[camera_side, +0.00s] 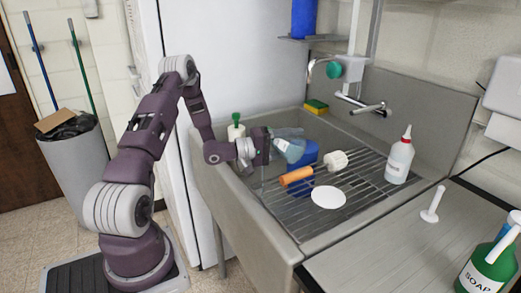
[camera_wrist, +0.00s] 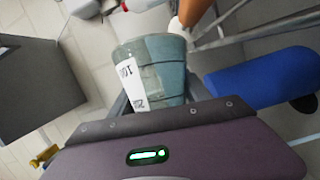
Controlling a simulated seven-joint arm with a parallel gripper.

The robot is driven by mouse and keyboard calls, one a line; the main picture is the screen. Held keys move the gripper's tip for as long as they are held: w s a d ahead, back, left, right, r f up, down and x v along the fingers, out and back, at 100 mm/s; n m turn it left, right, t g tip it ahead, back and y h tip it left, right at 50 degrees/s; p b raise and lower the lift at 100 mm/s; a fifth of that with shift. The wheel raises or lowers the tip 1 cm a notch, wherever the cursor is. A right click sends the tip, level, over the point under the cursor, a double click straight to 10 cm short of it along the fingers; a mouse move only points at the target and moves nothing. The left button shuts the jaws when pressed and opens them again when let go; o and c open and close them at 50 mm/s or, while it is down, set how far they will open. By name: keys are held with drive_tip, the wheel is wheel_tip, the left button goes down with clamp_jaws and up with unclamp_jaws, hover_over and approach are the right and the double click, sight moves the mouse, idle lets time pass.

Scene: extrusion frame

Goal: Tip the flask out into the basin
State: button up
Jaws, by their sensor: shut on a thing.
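The flask (camera_side: 294,150) is a see-through blue-grey vessel with a white label. It is in my gripper (camera_side: 272,144), which is shut on it above the left part of the basin (camera_side: 222,170). The flask looks tilted in the side view, but the gripper hides part of it and its exact angle is unclear. In the wrist view the flask (camera_wrist: 162,72) is between the fingers, with printed numbers on its label. I see no stream of liquid, and its contents are hard to make out.
A wire rack (camera_side: 290,205) in the basin bears a blue cylinder (camera_side: 303,160), an orange-handled brush (camera_side: 297,177), a white disc (camera_side: 328,197) and a red-tipped bottle (camera_side: 399,162). A green-topped bottle (camera_side: 236,131) stands behind my gripper. The faucet (camera_side: 362,104) is at the back.

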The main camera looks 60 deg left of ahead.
drive_tip(key=shift+a+n+t, duration=0.1)
drive_tip(key=shift+n+t, duration=0.2)
drive_tip(key=shift+n, duration=0.2)
idle(0.8)
drive_tip(key=shift+a+r+n+t, duration=0.2)
drive_tip(key=shift+r+n+t, duration=0.3)
drive_tip(key=shift+r+n, duration=0.25)
idle(0.9)
